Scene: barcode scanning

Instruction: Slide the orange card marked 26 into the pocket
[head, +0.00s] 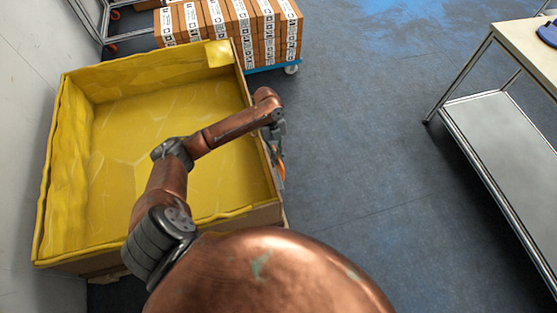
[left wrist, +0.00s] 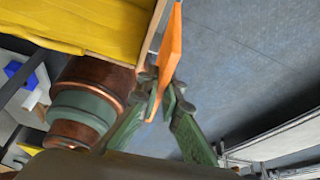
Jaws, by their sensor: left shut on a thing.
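My left gripper (head: 278,148) hangs at the right outer side of the large yellow-lined box (head: 268,211). It is shut on the orange card (head: 283,170), of which only a sliver shows in the head view. In the left wrist view, the gripper (left wrist: 166,90) pinches the orange card (left wrist: 172,48) between its fingertips. The card is seen nearly edge-on, close to the box edge; I cannot tell whether it touches the box. The number on the card cannot be read. The pocket cannot be made out in either view. My right gripper is out of view.
Several brown cartons (head: 227,27) with white labels stand on a blue wheeled trolley (head: 272,68) behind the box. A table with a metal lower shelf (head: 505,135) stands at the right. The blue-grey floor between is clear. A white wall (head: 22,130) borders the left.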

